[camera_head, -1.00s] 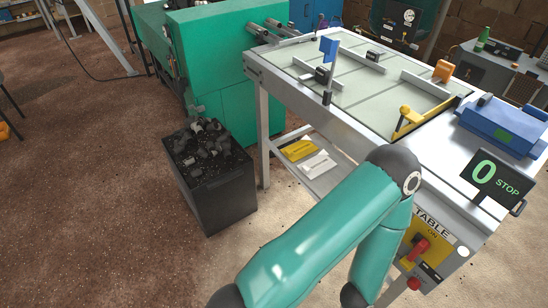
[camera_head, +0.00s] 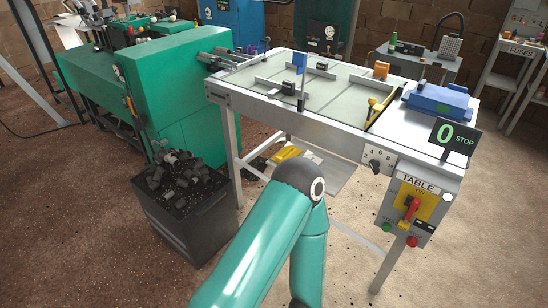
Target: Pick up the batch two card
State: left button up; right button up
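I cannot make out a card marked as batch two. A yellow item (camera_head: 286,153) and a white item (camera_head: 312,158) lie on the low shelf under the grey-topped table (camera_head: 345,88); I cannot tell what they are. One of my green arms (camera_head: 262,235) rises from the bottom edge, bends at a dark elbow in front of the table, and runs down out of the picture. Its elbow hides part of the low shelf. Neither gripper is in view.
The table carries metal rails, a blue flag (camera_head: 300,62), a blue box (camera_head: 437,103) and a display (camera_head: 454,139) reading 0 STOP. A dark bin (camera_head: 190,233) of black pieces stands beside the green machine (camera_head: 180,80). A FUSES bench (camera_head: 522,50) stands far right. Floor at right is open.

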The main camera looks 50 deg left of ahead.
aim_at(289, 152)
jog(key=z, duration=1.9)
jog(key=i, duration=0.1)
jog(key=u, duration=3.35)
jog(key=i, duration=0.15)
jog(key=u, duration=0.75)
jog(key=i, duration=0.9)
jog(key=z, duration=0.15)
jog(key=k, duration=0.9)
jog(key=u, duration=0.2)
jog(key=i, duration=0.95)
jog(key=z, duration=0.1)
